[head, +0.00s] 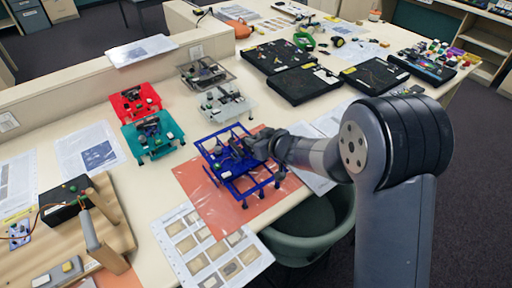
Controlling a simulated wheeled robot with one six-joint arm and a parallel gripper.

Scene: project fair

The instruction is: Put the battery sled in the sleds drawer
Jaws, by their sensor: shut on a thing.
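A blue open-frame sled (229,183) is over an orange-red sheet near the front edge of the table. My gripper (246,149) reaches in from the right and is shut on the blue sled at its upper part, where small dark parts sit. The fingers partly hide what they grip. I cannot tell whether the sled's legs touch the sheet or hang just above it. I cannot make out a drawer marked for sleds in this view.
Red (134,103), teal (152,136), white (226,103) and grey (205,73) sleds stand behind. A wooden stand (110,215) is at the left, and black trays (304,84) lie at the back. A green-grey bin (325,226) is below the front edge.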

